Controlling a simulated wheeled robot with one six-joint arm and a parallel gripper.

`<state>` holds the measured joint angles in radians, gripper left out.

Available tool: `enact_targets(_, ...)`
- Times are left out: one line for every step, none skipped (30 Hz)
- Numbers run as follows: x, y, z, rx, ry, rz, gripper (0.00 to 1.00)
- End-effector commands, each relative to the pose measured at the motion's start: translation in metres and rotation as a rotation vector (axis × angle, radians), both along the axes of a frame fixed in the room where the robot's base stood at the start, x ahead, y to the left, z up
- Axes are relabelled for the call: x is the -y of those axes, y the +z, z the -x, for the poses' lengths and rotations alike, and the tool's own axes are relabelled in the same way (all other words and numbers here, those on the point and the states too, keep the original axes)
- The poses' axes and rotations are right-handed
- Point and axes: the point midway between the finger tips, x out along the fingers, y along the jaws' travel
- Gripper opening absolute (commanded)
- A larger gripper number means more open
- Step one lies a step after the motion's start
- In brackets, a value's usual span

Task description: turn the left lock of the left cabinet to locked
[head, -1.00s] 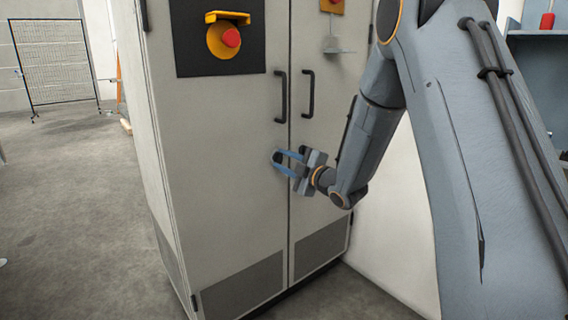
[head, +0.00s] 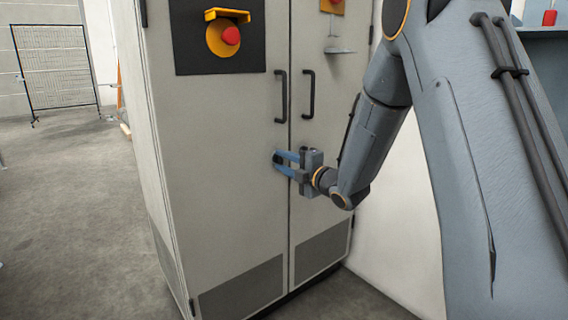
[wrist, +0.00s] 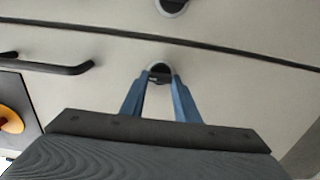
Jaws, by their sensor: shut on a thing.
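The grey left cabinet (head: 235,190) has two doors with black bar handles. Its left lock (wrist: 160,67), a dark round cylinder in a pale ring, sits on the left door below the handle. My gripper (wrist: 160,78) has its two blue fingertips on either side of this lock and is shut on its dark turning part. In the head view my gripper (head: 280,160) reaches the left door from the right, and its fingers hide most of the lock. The exact angle of the lock is hard to read. The right lock (wrist: 172,5) shows at the top edge of the wrist view.
The left door handle (head: 281,97) and right door handle (head: 308,94) stand out above my gripper. A yellow and red emergency switch (head: 229,36) sits on a black panel higher up. Open floor (head: 75,200) lies to the left, with a mesh fence (head: 58,66) behind.

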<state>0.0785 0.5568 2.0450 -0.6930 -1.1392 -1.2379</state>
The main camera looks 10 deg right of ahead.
Motion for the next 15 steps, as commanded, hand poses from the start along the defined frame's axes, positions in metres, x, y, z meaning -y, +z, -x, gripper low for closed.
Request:
enact_targets(-0.0004, 0.0001, 0.0, 0.0, 0.001, 0.0, 0.06)
enact_targets(-0.0004, 0.0001, 0.0, 0.0, 0.001, 0.0, 0.06)
enact_targets(-0.0004, 0.0001, 0.0, 0.0, 0.001, 0.0, 0.06)
enact_targets(-0.0004, 0.0001, 0.0, 0.0, 0.001, 0.0, 0.06)
enact_targets(-0.0004, 0.0001, 0.0, 0.0, 0.001, 0.0, 0.06)
enact_targets(-0.0004, 0.0001, 0.0, 0.0, 0.001, 0.0, 0.06)
enact_targets(-0.0004, 0.0, 0.0, -0.001, 0.001, -0.001, 0.06)
enact_targets(-0.0004, 0.0, 0.0, -0.001, 0.001, -0.001, 0.32)
enact_targets(-0.0004, 0.0, 0.0, -0.001, 0.001, -0.001, 0.39)
enact_targets(-0.0004, 0.0, 0.0001, -0.001, 0.001, -0.001, 0.44)
enact_targets(-0.0003, 0.0, 0.0001, -0.001, 0.001, -0.001, 0.47)
enact_targets(-0.0003, 0.0, 0.0001, -0.001, 0.001, -0.001, 0.47)
enact_targets(-0.0003, 0.0, 0.0001, -0.001, 0.0, -0.001, 0.47)
enact_targets(-0.0002, 0.0, 0.0, -0.001, 0.0, -0.001, 0.47)
enact_targets(-0.0002, 0.0, 0.0, -0.001, 0.0, -0.001, 0.47)
